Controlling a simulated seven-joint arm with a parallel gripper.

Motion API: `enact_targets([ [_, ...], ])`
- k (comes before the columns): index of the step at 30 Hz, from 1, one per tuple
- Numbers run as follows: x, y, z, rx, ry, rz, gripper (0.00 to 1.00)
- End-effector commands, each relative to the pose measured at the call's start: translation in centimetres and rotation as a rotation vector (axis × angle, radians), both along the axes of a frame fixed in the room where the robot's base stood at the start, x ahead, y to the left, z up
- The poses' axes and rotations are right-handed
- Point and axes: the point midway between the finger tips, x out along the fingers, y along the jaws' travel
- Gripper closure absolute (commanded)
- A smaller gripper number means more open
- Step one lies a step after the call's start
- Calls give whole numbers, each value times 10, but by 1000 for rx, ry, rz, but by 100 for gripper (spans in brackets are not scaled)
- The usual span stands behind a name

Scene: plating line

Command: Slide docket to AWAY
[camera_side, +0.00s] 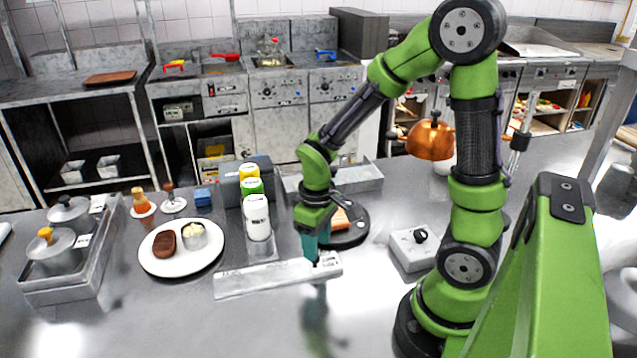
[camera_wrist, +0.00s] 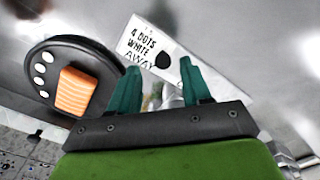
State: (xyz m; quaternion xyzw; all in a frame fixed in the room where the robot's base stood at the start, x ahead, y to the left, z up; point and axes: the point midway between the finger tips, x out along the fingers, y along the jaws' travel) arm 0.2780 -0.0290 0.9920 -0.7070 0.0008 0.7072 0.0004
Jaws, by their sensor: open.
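A long pale rail (camera_side: 255,282) lies on the steel counter in the side view. A white docket (camera_side: 331,262) shows at its right end, below my gripper (camera_side: 316,262). In the wrist view the docket (camera_wrist: 146,40) reads "4 DOTS WHITE AWAY", and a black round knob (camera_wrist: 163,60) shows on it. My gripper (camera_wrist: 161,64) has its two teal fingers apart, one on each side of the knob in that picture. Nothing is between them that I can see as gripped. Whether the fingertips touch the docket is unclear.
A black round plate (camera_wrist: 93,108) with white dots and an orange salmon block (camera_wrist: 75,92) lies close by. A white plate (camera_side: 175,267), squeeze bottles (camera_side: 256,212) and a lidded-pot tray (camera_side: 70,285) stand left. A white knobbed box (camera_side: 412,259) stands right. The front counter is clear.

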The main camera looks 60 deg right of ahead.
Motion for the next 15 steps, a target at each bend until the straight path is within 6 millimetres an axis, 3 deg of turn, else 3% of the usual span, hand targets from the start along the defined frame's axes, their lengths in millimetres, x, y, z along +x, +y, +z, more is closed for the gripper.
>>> enact_targets([
  [9, 1, 0, 80, -1, -8, 0, 52],
  [15, 1, -1, 119, -1, -5, 0, 52],
])
